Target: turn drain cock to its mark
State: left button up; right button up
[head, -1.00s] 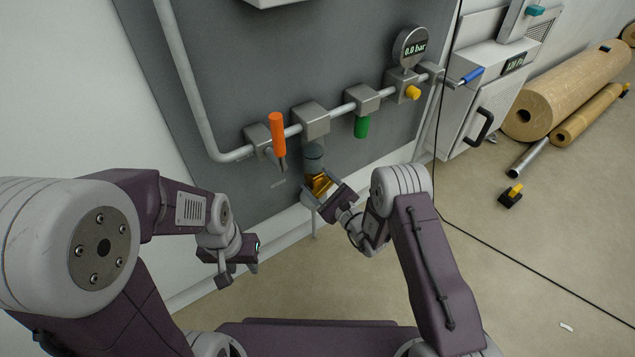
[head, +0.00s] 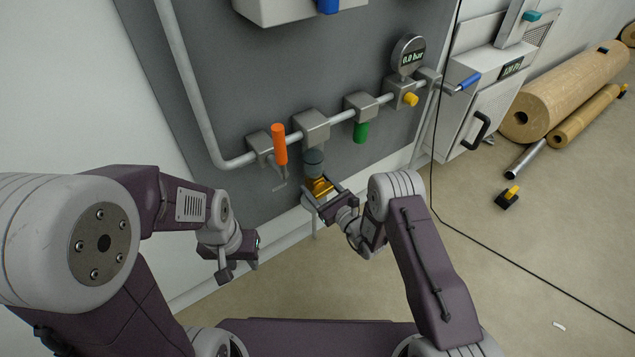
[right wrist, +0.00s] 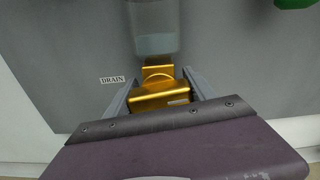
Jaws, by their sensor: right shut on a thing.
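The drain cock (head: 319,186) is a brass-coloured fitting under the grey-green bowl (head: 313,162) on the pipe. In the right wrist view the cock (right wrist: 160,94) has a wide gold block with a small pale line near its right end. A DRAIN label (right wrist: 112,80) is on the panel to its left. My right gripper (head: 322,194) is shut on the cock, one finger on each side. The fingers and wrist hide part of it in the head view. My left gripper (head: 239,270) hangs empty at lower left, away from the panel, its fingers apart.
An orange lever (head: 279,145) stands left of the bowl, and a green knob (head: 361,132) is to its right. A gauge (head: 408,55) reads 0.0 bar, with a yellow knob (head: 410,99) below it. A cable (head: 500,245) crosses the floor at right.

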aim_at(325, 195)
jog(key=shift+m, duration=0.7)
jog(key=shift+f+p, duration=0.1)
jog(key=shift+p, duration=0.25)
jog(key=o, duration=1.4)
jog(key=shift+d, duration=0.1)
jog(key=p+v, duration=0.5)
jog(key=v, duration=0.3)
jog(key=shift+s+d, duration=0.2)
jog(key=shift+s, duration=0.25)
